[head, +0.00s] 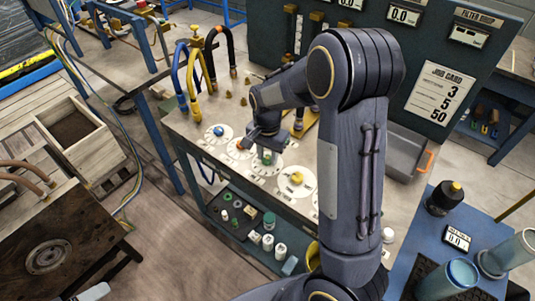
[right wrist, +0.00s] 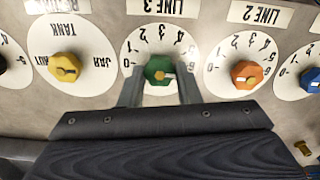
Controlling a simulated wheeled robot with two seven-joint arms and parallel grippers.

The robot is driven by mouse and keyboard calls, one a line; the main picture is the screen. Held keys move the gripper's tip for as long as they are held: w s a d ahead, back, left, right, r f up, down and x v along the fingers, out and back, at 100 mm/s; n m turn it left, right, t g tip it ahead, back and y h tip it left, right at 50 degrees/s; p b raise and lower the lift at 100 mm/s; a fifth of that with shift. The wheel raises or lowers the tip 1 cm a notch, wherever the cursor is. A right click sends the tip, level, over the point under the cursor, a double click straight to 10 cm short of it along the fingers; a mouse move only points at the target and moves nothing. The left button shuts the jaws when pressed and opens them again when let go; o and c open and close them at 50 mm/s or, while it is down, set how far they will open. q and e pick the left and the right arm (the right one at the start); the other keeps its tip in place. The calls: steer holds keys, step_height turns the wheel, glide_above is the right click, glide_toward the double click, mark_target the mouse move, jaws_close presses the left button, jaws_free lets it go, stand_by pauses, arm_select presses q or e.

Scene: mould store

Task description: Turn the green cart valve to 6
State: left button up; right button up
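The green cart valve (right wrist: 160,70) is a knob on a white round dial under a LINE 3 label, upside down in the right wrist view. Its white pointer mark faces right, toward the high-number end of the scale. My right gripper (right wrist: 161,78) has one finger on each side of the knob, with no clear gap showing. In the head view my right gripper (head: 265,143) is at the cart top, partly covering the green valve (head: 267,158). My left gripper is not in view.
An orange valve (right wrist: 247,74) and a blue valve (right wrist: 311,79) lie to the right in the wrist view, a yellow valve (right wrist: 65,67) to the left. Bent hoses (head: 182,75) stand at the cart's back left. A job card (head: 440,93) hangs on the dark panel.

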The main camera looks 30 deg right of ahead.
mark_target(268, 158)
steer(key=o, duration=0.4)
step_height(268, 158, up, 8)
steer(key=shift+f, duration=0.1)
stand_by(0.4)
stand_by(0.3)
steer(key=s+a+r+n+t+y, duration=0.1)
steer(key=s+a+n+t, duration=0.1)
steer(key=s, duration=0.5)
steer(key=s+a+r+n+t+y, duration=0.1)
steer(key=s+a+r+n+t, duration=0.1)
steer(key=s, duration=0.6)
steer(key=s+a+r+n+t+y, duration=0.1)
steer(key=s+a+r+n, duration=0.1)
steer(key=s+n, duration=0.4)
steer(key=shift+s+a+r+t+y, duration=0.2)
steer(key=shift+s+a+t+y, duration=0.2)
steer(key=shift+s+a, duration=0.35)
